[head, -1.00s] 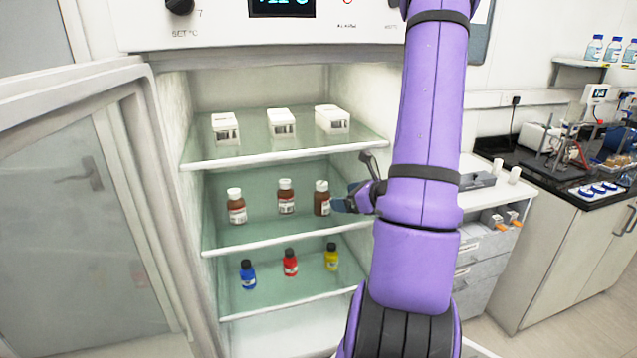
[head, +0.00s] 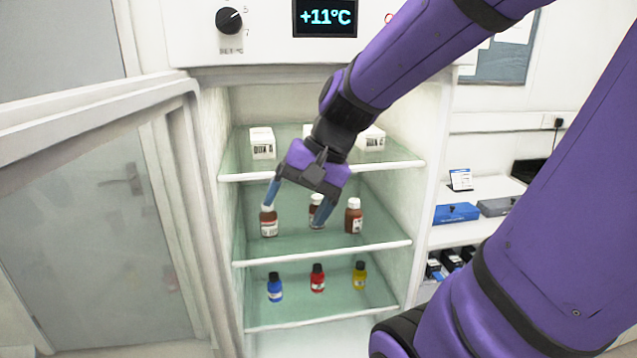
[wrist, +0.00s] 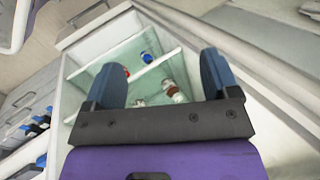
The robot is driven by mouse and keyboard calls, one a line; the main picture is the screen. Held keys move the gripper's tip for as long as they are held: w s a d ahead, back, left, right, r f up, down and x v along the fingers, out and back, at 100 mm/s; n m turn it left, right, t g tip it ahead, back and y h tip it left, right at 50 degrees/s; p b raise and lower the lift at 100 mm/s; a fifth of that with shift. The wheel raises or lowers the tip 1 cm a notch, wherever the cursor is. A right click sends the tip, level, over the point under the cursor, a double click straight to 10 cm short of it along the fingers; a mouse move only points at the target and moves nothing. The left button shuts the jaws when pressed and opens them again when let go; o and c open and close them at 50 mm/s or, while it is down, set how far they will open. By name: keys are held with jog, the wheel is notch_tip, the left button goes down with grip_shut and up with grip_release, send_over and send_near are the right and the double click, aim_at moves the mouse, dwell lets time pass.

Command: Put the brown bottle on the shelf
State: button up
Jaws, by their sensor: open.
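Three brown bottles with pale labels stand upright on the fridge's middle shelf (head: 335,247): a left one (head: 268,225), a middle one (head: 317,205) partly hidden behind my gripper, and a right one (head: 354,218). My gripper (head: 298,208) is open and empty in front of this shelf. In the head view its left finger overlaps the top of the left bottle and its right finger overlaps the middle bottle; contact cannot be told. The wrist view shows the spread fingers (wrist: 163,62) with a bottle (wrist: 172,92) between them.
White boxes (head: 263,143) sit on the upper shelf (head: 240,174). Blue (head: 275,287), red (head: 317,279) and yellow (head: 360,276) bottles stand on the lower shelf. The open fridge door (head: 110,210) is at the left. A side counter (head: 480,225) is at the right.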

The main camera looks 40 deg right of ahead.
jog(key=s+a+r+n+t+h, duration=0.1)
jog(key=s+r+n+t+h, duration=0.1)
jog(key=s+r+n+h, duration=0.2)
jog(key=shift+s+r+n+h, duration=0.3)
jog(key=shift+s+r+n, duration=0.8)
jog(key=shift+n, duration=0.9)
jog(key=shift+a+f, duration=0.1)
jog(key=shift+f, duration=0.05)
jog(key=shift+c, duration=0.2)
